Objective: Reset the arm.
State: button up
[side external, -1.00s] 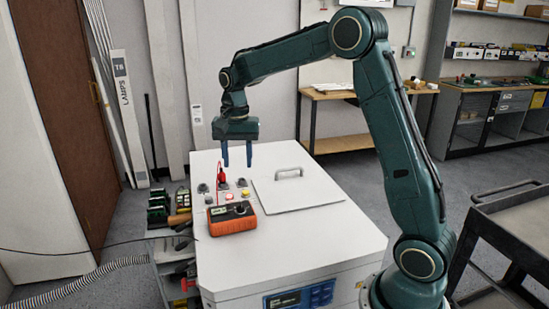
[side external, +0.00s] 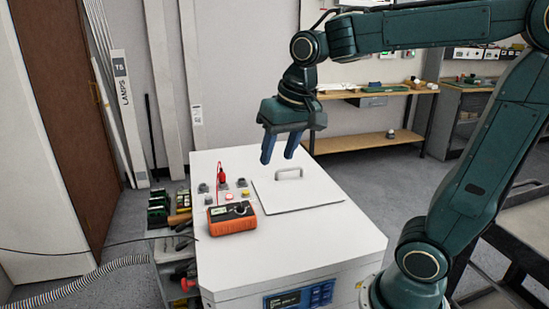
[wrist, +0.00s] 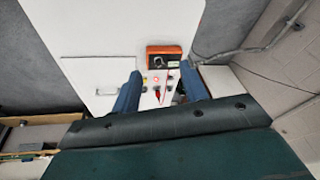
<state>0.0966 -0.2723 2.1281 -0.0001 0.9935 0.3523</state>
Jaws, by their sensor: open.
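My gripper (side external: 279,164) is open and empty, held in the air above the far part of the white cabinet top (side external: 310,235). Its two blue fingers point down with a slight tilt. In the wrist view my gripper (wrist: 158,92) shows its fingers spread apart, with the cabinet top beyond them. An orange multimeter (side external: 232,218) lies on the cabinet top, apart from my gripper. A red probe (side external: 221,177) stands upright among the terminals behind it. The multimeter (wrist: 164,58) and the red probe (wrist: 157,96) also show in the wrist view.
A square lid with a handle (side external: 289,173) lies on the cabinet top. Buttons, one of them yellow (side external: 246,192), sit near the probe. A shelf of tools (side external: 180,240) stands at the left, a dark cart (side external: 515,225) at the right, and a wooden bench (side external: 360,143) behind.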

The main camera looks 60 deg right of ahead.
jog(key=s+a+f+n+t, duration=0.2)
jog(key=s+n, duration=0.3)
jog(key=s, duration=0.6)
jog(key=shift+s+a+f, duration=0.25)
jog(key=shift+s+a, duration=0.05)
jog(key=shift+a, duration=0.1)
